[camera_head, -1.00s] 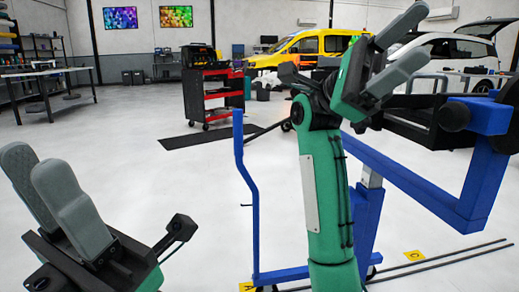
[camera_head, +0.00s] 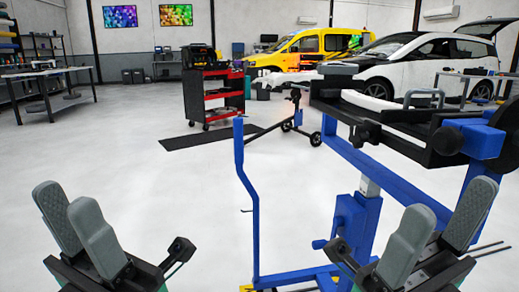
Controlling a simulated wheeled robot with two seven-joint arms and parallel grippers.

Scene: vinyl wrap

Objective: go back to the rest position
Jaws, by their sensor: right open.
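My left gripper (camera_head: 64,198) is at the lower left of the head view, its two grey fingers pointing up. The fingers overlap from this angle, so the gap between them is unclear. I see nothing held there. My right gripper (camera_head: 453,197) is at the lower right, fingers pointing up and apart, open and empty. It shows in front of the lower part of a blue wheeled stand (camera_head: 392,180), whose lower right part it hides.
The blue stand carries a black frame with a white part (camera_head: 372,103). A red and black tool cart (camera_head: 213,95) stands farther back. A yellow van (camera_head: 305,48) and a white car (camera_head: 425,58) are behind. The floor at centre left is clear.

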